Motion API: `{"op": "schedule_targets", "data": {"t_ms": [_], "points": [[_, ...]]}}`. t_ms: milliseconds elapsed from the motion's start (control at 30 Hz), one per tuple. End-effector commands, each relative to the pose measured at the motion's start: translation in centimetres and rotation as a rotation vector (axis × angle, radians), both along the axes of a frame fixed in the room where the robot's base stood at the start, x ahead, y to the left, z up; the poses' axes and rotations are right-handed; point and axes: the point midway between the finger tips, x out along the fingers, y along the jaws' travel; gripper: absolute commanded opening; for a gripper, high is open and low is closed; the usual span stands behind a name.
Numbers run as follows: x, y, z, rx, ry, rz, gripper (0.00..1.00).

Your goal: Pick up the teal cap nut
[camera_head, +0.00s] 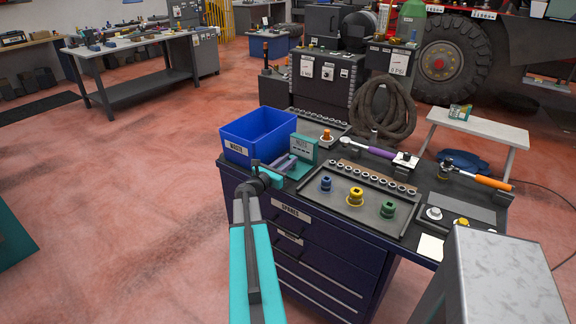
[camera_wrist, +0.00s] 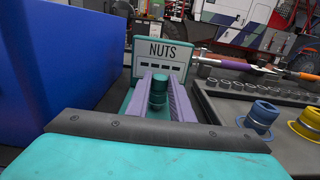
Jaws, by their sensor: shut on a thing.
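The teal cap nut (camera_wrist: 159,90) stands upright between the purple fingers of my gripper (camera_wrist: 160,88) in the wrist view. The fingers are shut on it from both sides. It is in front of the teal holder with the NUTS sign (camera_wrist: 164,55), and I cannot tell whether it still touches the holder's base. In the head view my gripper (camera_head: 287,163) is at the left end of the workbench, beside the NUTS holder (camera_head: 304,147). I cannot make out the nut there.
A blue bin (camera_head: 257,141) stands close on the left of my gripper and also shows as a tall wall in the wrist view (camera_wrist: 55,60). To the right, a dark tray (camera_head: 362,222) holds blue, yellow and green fittings. A purple-handled wrench (camera_head: 377,152) lies behind it.

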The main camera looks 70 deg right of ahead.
Motion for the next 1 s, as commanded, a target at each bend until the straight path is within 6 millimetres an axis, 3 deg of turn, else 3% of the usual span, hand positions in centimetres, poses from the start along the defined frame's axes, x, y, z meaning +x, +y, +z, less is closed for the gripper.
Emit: {"op": "schedule_targets", "data": {"t_ms": [200, 1000], "points": [[-0.2, 0.3, 2.1, -0.002, 0.0, 0.0, 0.0], [-6.2, 7.3, 2.9, -0.001, 0.0, 0.0, 0.0]]}}
